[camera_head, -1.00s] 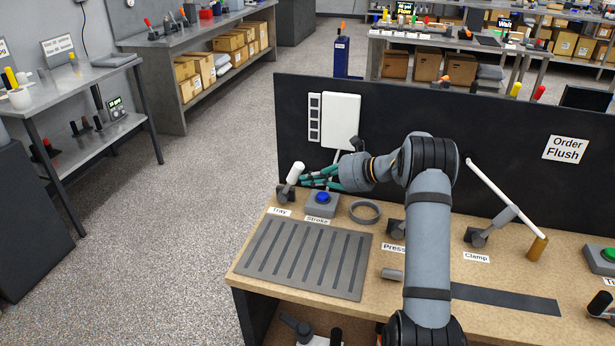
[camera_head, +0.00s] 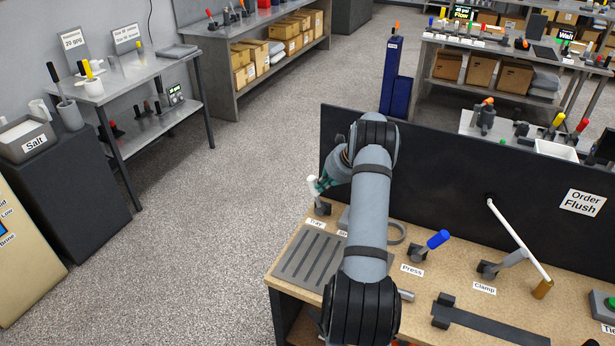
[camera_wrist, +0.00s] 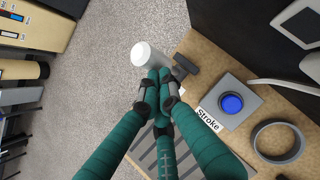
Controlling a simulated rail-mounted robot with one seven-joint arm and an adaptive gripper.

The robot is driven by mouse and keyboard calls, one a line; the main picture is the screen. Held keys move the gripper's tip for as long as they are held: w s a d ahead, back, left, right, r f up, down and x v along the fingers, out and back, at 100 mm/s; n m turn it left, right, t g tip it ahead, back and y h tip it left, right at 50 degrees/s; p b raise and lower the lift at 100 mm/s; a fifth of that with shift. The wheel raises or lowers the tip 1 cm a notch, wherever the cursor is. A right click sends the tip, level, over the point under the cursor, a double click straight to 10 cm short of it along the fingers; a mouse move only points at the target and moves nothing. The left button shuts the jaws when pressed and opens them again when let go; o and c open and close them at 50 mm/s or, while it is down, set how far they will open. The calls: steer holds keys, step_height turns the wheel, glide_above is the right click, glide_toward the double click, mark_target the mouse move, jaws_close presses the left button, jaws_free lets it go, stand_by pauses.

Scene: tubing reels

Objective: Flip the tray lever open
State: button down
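The tray lever has a white handle (camera_head: 313,185) on a dark base, behind the Tray label at the left back of the workbench. In the head view the handle leans to the left. In the wrist view the white handle (camera_wrist: 146,55) shows end-on, just beyond my fingertips. My gripper (camera_wrist: 157,80) has teal fingers drawn together at the tips, overlapping the grey lever arm in the picture. Nothing shows clearly between them; whether they touch the lever cannot be told. In the head view my gripper (camera_head: 324,182) is right beside the handle, partly hidden by my arm.
The blue Stroke button (camera_wrist: 232,103) and a dark ring (camera_wrist: 278,142) are close by on the bench. A black upright panel (camera_head: 450,165) stands behind. The slotted tray plate (camera_head: 306,255) lies in front. Press (camera_head: 438,240) and Clamp (camera_head: 513,257) levers are further right.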

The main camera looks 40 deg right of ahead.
steer(key=shift+w+a+f, duration=0.1)
steer(key=shift+w+a, duration=0.1)
steer(key=shift+w, duration=0.3)
steer(key=shift+w+a, duration=0.2)
steer(key=shift+w, duration=0.3)
steer(key=shift+s+r, duration=0.1)
steer(key=shift+r, duration=0.45)
steer(key=w+a+p+v, duration=0.1)
steer(key=p+v, duration=0.3)
steer(key=v, duration=0.5)
steer(key=shift+r+p, duration=0.35)
steer(key=shift+w, duration=0.15)
step_height(320, 180, down, 10)
steer(key=d+b, duration=0.2)
steer(key=b, duration=0.4)
steer(key=shift+w+r+b, duration=0.15)
steer(key=shift+w+b, duration=0.1)
steer(key=shift+b, duration=0.1)
